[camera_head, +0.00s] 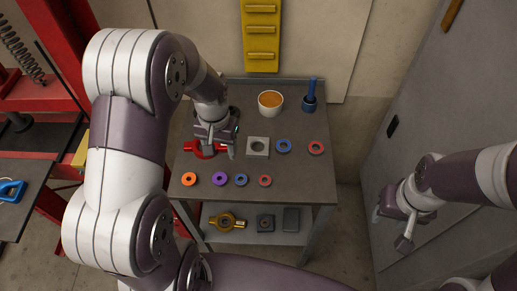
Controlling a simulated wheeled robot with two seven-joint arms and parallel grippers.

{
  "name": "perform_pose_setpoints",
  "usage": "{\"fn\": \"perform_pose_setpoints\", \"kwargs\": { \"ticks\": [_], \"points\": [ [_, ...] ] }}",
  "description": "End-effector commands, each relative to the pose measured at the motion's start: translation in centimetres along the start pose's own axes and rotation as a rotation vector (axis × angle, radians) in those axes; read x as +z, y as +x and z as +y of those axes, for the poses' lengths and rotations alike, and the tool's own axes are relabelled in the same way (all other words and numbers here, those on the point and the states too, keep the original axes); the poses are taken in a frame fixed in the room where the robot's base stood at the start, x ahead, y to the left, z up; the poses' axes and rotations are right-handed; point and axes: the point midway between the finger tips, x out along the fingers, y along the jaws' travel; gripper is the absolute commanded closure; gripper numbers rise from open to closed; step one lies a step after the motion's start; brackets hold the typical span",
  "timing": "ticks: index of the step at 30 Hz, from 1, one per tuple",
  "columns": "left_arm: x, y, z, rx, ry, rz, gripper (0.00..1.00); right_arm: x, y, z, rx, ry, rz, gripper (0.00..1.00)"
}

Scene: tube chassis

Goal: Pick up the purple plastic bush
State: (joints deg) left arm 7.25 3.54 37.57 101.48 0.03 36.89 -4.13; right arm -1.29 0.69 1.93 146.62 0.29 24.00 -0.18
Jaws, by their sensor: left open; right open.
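The purple plastic bush (220,179) is a small purple ring lying flat in the front row on the dark table. It sits between an orange ring (189,179) and a blue ring (241,179). My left gripper (222,152) is open above the table, behind the purple bush and over a red part (199,149). The arm partly hides the red part. I cannot tell whether the gripper touches it. My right gripper (391,229) is open and away from the table on the right, near the grey panel.
On the table (300,202) are a grey square block (258,147), a blue ring (284,146), red rings (316,148) (265,181), a white cup (271,103) and a blue tool in a holder (310,97). A lower shelf (255,239) holds several parts.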

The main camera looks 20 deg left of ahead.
Motion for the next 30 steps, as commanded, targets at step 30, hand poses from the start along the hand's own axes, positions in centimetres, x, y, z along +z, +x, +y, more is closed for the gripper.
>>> {"fn": "perform_pose_setpoints", "kwargs": {
  "ticks": [30],
  "points": [
    [1.0,12.3,-0.5,0.000,0.014,-0.008,0.43,-0.1,-1.4,0.0,0.000,0.000,0.000,0.57]
  ]
}}
